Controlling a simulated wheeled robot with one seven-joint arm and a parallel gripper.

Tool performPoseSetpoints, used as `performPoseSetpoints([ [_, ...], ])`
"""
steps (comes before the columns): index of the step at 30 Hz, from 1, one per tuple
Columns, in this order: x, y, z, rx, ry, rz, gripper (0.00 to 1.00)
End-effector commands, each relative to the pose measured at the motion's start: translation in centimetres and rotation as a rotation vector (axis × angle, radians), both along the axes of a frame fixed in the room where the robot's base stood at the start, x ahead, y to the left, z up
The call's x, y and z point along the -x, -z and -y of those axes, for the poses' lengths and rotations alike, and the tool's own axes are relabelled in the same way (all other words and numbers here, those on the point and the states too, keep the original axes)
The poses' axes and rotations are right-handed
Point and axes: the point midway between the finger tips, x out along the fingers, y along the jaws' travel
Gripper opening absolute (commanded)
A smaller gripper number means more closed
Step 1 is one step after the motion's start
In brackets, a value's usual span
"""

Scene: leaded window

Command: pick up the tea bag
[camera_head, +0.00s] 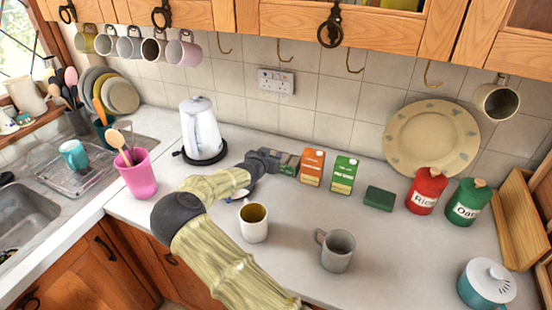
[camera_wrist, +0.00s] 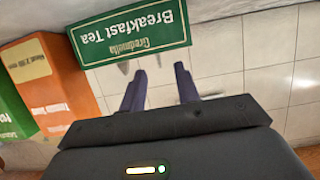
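No loose tea bag can be made out for certain in either view. A dark green box labelled "Breakfast Tea" (camera_wrist: 130,32) shows upside down at the top of the wrist view, just beyond my fingertips. In the head view this green tea box (camera_head: 288,164) stands near the wall, left of an orange carton (camera_head: 312,168). My gripper (camera_wrist: 161,75) is open, with nothing seen between its fingers. In the head view my gripper (camera_head: 270,160) is low over the counter beside the tea box; its fingers are hard to see there.
A green carton (camera_head: 343,174) and a dark green block (camera_head: 379,198) stand right of the orange carton. A white kettle (camera_head: 201,130) is at left. A cream mug (camera_head: 254,224) and grey mug (camera_head: 336,250) stand in front. Bare counter (camera_head: 295,215) lies between.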

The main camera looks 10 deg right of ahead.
Motion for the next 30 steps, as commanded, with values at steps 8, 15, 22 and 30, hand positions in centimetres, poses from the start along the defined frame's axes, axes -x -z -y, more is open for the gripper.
performPoseSetpoints([
  [8,-2.1,1.0,1.4,-0.001,0.000,-0.002,0.32],
  [15,-2.0,1.0,1.3,-0.001,0.000,-0.001,0.32],
  [22,-2.0,1.0,1.3,-0.001,0.000,-0.001,0.32],
  [30,-2.0,1.0,1.3,-0.001,-0.001,-0.001,0.00],
])
